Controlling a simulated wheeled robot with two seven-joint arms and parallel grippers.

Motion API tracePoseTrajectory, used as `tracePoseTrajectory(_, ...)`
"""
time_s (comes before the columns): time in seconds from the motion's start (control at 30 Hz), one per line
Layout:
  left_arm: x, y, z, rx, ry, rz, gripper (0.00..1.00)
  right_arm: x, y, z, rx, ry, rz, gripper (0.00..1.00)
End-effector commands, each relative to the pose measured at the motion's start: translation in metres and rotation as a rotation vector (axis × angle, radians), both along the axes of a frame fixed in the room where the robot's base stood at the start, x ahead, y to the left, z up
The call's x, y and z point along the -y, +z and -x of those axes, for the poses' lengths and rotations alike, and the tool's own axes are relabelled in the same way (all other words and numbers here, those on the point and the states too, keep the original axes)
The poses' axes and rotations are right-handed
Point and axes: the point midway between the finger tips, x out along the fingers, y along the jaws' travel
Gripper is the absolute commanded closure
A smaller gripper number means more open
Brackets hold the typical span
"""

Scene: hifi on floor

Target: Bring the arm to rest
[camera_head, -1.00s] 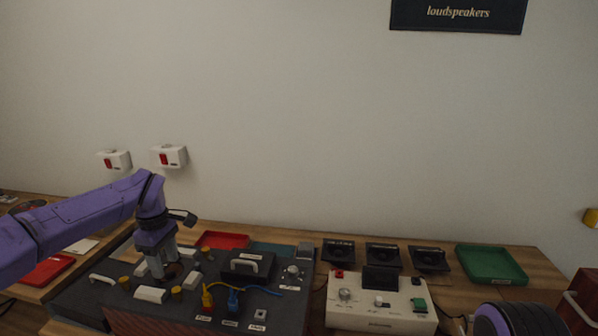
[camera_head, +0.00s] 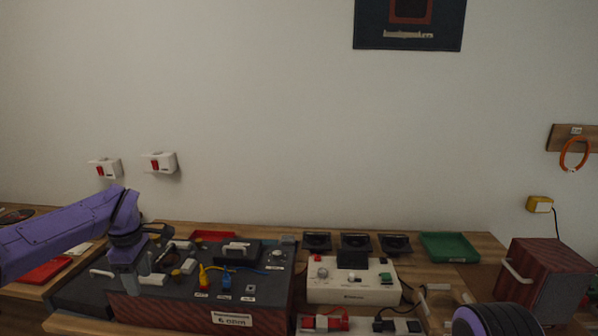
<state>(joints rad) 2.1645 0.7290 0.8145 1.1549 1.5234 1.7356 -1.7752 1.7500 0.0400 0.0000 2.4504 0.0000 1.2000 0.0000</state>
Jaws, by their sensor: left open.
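My left arm comes in from the left, and my left gripper (camera_head: 130,283) points down over the left part of the dark hifi panel (camera_head: 215,306). The gripper is open, with its fingers near the white parts on the panel. I cannot tell whether the fingers touch anything. A rounded purple and black part of my right arm shows at the bottom right; its gripper is out of view.
A white control box (camera_head: 350,291) stands right of the panel, with a green tray (camera_head: 449,247) behind it to the right. A red-brown cabinet (camera_head: 549,280) stands at the far right.

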Motion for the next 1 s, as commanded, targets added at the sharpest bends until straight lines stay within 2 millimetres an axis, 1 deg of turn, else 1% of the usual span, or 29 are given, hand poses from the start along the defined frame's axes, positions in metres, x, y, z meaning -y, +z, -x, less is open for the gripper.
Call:
tracePoseTrajectory(0.17,-0.008,-0.009,-0.004,0.047,0.12,-0.097,0.47,0.0,0.0,0.0,0.001,0.0,0.0,0.52)
tracePoseTrajectory(0.27,-0.011,-0.021,-0.005,0.088,0.183,-0.198,0.47,0.0,0.0,0.0,0.001,0.0,0.0,0.52)
tracePoseTrajectory(0.37,-0.009,-0.043,-0.005,0.148,0.217,-0.333,0.47,0.0,-0.002,0.0,0.0,0.0,0.0,0.52)
tracePoseTrajectory(0.47,0.001,-0.08,0.0,0.237,0.195,-0.488,0.47,0.0,-0.005,0.0,0.0,0.0,0.0,0.52)
tracePoseTrajectory(0.57,0.027,-0.143,0.019,0.361,0.065,-0.63,0.47,0.0,-0.012,0.0,0.0,0.0,0.0,0.52)
tracePoseTrajectory(0.6,0.039,-0.171,0.033,0.407,-0.015,-0.659,0.47,0.0,-0.015,0.0,0.0,0.0,0.0,0.52)
tracePoseTrajectory(0.67,0.06,-0.213,0.061,0.456,-0.151,-0.663,0.47,0.0,-0.019,0.0,0.0,0.0,0.0,0.52)
tracePoseTrajectory(0.7,0.071,-0.24,0.083,0.47,-0.242,-0.649,0.47,0.0,-0.022,0.0,0.001,0.0,0.001,0.52)
tracePoseTrajectory(0.77,0.086,-0.276,0.122,0.468,-0.374,-0.61,0.47,0.0,-0.026,0.0,0.001,0.0,0.001,0.52)
tracePoseTrajectory(0.8,0.094,-0.297,0.151,0.452,-0.46,-0.576,0.47,0.0,-0.028,0.0,0.0,0.0,0.0,0.52)
tracePoseTrajectory(0.87,0.102,-0.324,0.198,0.407,-0.584,-0.521,0.47,0.0,-0.032,0.0,0.0,0.0,0.0,0.52)
tracePoseTrajectory(0.9,0.104,-0.339,0.23,0.367,-0.662,-0.486,0.47,0.0,-0.035,0.0,0.0,0.0,0.0,0.52)
tracePoseTrajectory(0.97,0.104,-0.355,0.277,0.294,-0.777,-0.439,0.47,0.0,-0.039,0.0,0.0,0.0,0.0,0.52)
tracePoseTrajectory(1.0,0.101,-0.363,0.305,0.245,-0.85,-0.416,0.47,0.0,-0.042,0.0,0.0,0.0,0.0,0.52)
